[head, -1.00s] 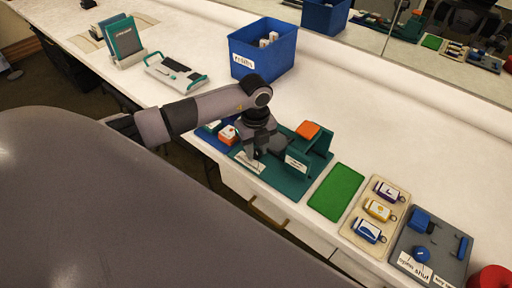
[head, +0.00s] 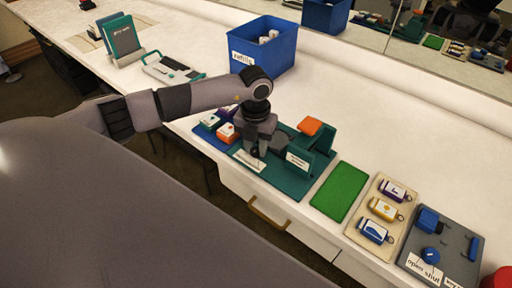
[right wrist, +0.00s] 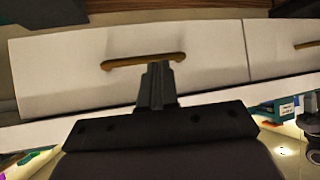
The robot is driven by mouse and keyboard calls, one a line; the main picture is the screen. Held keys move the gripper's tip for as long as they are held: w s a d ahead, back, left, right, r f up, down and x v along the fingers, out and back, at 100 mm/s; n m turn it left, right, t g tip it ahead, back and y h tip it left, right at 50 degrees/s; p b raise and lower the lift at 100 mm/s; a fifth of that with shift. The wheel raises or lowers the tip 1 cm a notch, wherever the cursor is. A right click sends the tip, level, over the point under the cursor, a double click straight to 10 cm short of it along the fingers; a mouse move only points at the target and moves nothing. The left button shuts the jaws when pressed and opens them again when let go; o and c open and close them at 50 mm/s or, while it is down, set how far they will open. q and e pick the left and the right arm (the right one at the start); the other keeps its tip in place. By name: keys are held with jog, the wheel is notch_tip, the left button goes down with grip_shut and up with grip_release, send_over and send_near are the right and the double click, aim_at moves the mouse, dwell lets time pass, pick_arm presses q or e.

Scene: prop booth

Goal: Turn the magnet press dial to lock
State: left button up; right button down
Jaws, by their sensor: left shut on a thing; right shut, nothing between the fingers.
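The teal magnet press (head: 285,184) lies near the front edge of the counter in the head view. It has an orange piece (head: 310,126) on its upright part and white labels too small to read. My left gripper (head: 258,152) points down over the left part of the press, shut on what appears to be its dial. The fingers hide the dial, so I cannot tell which way it points. My right gripper (right wrist: 155,82) is shut and empty in the right wrist view, in front of a white drawer.
A blue mat with small boxed tags (head: 226,133) lies left of the press. A green mat (head: 339,191), a beige tray of tags (head: 365,212) and a grey board (head: 450,237) lie right. A blue refills bin (head: 265,58) stands behind. A brass drawer handle (right wrist: 143,61) faces my right gripper.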

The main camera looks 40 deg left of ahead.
aim_at(256, 148)
pick_arm(q)
jog(key=shift+m+b, duration=0.3)
jog(key=shift+m, duration=0.5)
jog(key=shift+w, duration=0.1)
jog(key=shift+r, duration=0.1)
jog(key=o, duration=0.8)
jog(key=shift+c, duration=0.2)
notch_tip(256, 148, up, 7)
jog(key=shift+r+b, duration=0.1)
jog(key=shift+b, duration=0.2)
